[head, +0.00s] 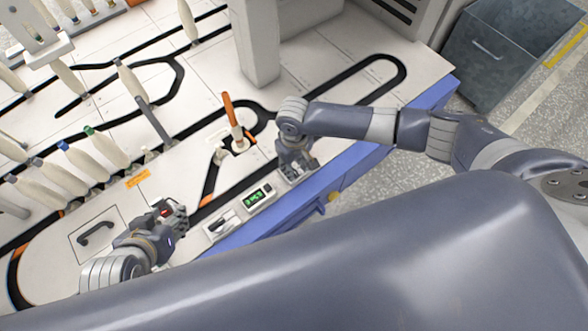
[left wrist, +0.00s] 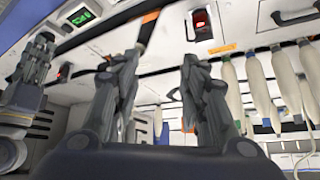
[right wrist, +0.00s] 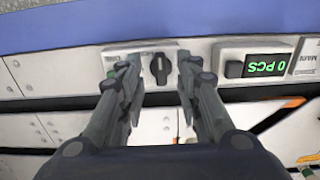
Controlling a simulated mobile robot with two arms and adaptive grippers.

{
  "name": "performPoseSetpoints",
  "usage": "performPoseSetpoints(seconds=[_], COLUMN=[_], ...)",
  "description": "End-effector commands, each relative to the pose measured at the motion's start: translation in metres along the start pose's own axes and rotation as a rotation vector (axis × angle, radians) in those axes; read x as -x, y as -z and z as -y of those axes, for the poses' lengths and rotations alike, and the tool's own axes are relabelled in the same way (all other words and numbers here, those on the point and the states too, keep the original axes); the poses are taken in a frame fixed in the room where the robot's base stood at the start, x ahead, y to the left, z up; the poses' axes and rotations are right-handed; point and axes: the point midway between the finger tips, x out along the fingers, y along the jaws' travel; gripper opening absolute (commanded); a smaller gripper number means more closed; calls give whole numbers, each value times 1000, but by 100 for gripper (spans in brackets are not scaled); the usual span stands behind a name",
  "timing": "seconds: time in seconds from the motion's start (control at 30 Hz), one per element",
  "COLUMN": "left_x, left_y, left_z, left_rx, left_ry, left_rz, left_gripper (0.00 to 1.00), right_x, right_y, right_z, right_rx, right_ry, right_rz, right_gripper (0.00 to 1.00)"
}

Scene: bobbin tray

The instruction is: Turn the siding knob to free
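A small black knob (right wrist: 159,68) sits on a light plate (right wrist: 140,50) in the right wrist view. Its ridge stands roughly upright in the picture, and the label beside it is too small to read. My right gripper (head: 298,168) is open over the table's front edge, with its fingers on either side of the knob and a gap on each side. In the head view the gripper hides the knob. My left gripper (head: 177,215) is open and empty above the left part of the table; its parted fingers show in the left wrist view (left wrist: 158,70).
A counter with a green display (right wrist: 265,67) reads 0 PCS beside the knob plate. Another switch panel (head: 222,226) lies left of it. Several pale bobbins (head: 105,148) line the left, and a grey pillar (head: 257,45) rises behind.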

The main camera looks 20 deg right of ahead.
Motion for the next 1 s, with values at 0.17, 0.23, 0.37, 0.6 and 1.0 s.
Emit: performPoseSetpoints(seconds=[0.17, 0.23, 0.37, 0.6, 1.0], left_x=[-5, -5, -4, -4, -4], left_y=[28, 36, 45, 48, 48], left_z=[-4, -4, -5, -6, -5], left_rx=[-3, -3, -4, -4, -4], left_ry=[-7, -9, -11, -11, -11], left_rz=[-128, -163, -202, -213, -211], left_gripper=[40, 40, 40, 40, 40], right_x=[-15, -18, -21, -21, -21], right_y=[0, 0, 0, 0, 0], right_z=[1, 1, 1, 1, 0], right_rx=[1, 1, 1, 1, 1], right_ry=[1, 1, 1, 1, 1], right_rz=[0, 0, 0, -1, -1], right_gripper=[32, 32, 32, 32, 0])
